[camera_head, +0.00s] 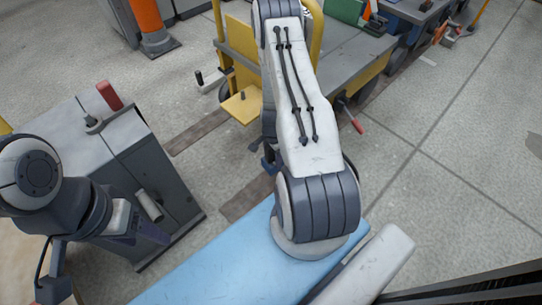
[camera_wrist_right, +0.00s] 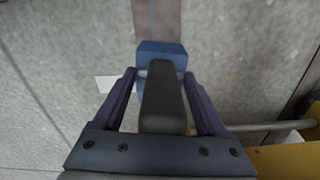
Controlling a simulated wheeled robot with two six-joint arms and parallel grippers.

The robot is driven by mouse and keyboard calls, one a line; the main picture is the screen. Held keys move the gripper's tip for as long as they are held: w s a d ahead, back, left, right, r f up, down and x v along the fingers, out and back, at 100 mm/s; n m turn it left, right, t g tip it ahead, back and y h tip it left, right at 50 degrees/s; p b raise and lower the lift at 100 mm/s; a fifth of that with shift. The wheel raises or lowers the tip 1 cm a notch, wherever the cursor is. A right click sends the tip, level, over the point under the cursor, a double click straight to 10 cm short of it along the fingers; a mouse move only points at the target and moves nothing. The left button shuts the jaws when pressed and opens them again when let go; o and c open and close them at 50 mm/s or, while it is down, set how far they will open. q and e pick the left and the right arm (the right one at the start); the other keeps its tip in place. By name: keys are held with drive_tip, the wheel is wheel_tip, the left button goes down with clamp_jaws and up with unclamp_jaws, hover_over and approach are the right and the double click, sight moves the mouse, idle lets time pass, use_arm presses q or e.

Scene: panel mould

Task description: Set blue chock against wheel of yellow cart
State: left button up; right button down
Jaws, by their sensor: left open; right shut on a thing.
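The blue chock (camera_wrist_right: 161,52) has a dark handle (camera_wrist_right: 161,95), and my right gripper (camera_wrist_right: 160,76) is shut on that handle. The chock is over the concrete floor; whether it touches the floor I cannot tell. The yellow cart (camera_head: 242,40) stands at the top middle of the head view, partly behind my right arm. A yellow part (camera_wrist_right: 288,160) shows at the lower right of the wrist view. A dark wheel (camera_head: 369,90) shows under the cart's right side. My right gripper is mostly hidden by its arm in the head view. My left gripper (camera_head: 140,228) is open, beside the grey cabinet.
The grey cabinet (camera_head: 150,170) with a red-handled item (camera_head: 109,95) on top stands at the left. An orange post (camera_head: 148,22) is at the top left. A red-tipped lever (camera_head: 355,122) juts from the cart. Open floor (camera_head: 440,150) lies to the right.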

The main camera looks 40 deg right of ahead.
drive_tip(key=shift+f+b, duration=2.85)
drive_tip(key=shift+f, duration=0.35)
drive_tip(key=shift+f+b, duration=0.6)
unclamp_jaws()
drive_tip(key=shift+r, duration=0.1)
wheel_tip(320, 180, up, 10)
drive_tip(key=p, duration=1)
drive_tip(key=shift+r+p, duration=0.2)
drive_tip(key=shift+p, duration=0.2)
drive_tip(key=shift+a, duration=0.1)
